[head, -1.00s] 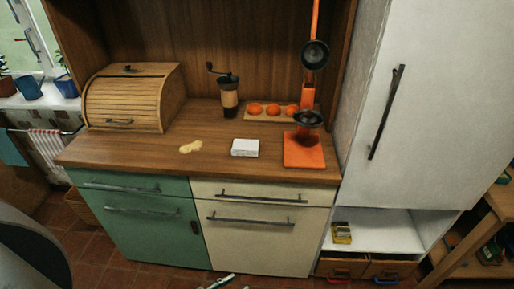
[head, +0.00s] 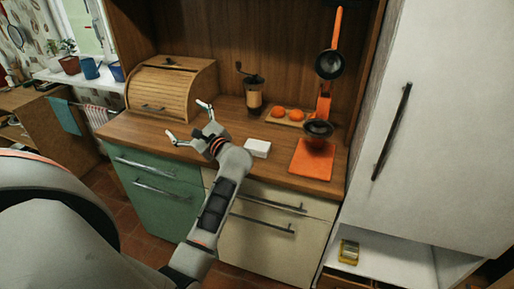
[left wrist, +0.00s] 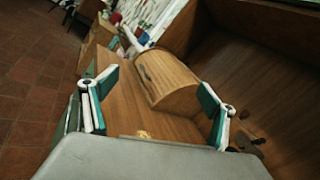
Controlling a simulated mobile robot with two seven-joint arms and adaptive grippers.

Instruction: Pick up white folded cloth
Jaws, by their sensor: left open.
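The white folded cloth (head: 257,148) is a small flat white block on the wooden countertop (head: 140,130), left of the orange mat, in the head view. My left gripper (head: 188,120) is open and empty over the counter, to the left of the cloth. Its wrist is close to the cloth's left side in the picture; I cannot tell the height gap. In the left wrist view my open left gripper (left wrist: 160,86) points toward the bread box, and the cloth does not show. My right gripper is in no view.
The wooden bread box (head: 172,88) stands behind my left gripper.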

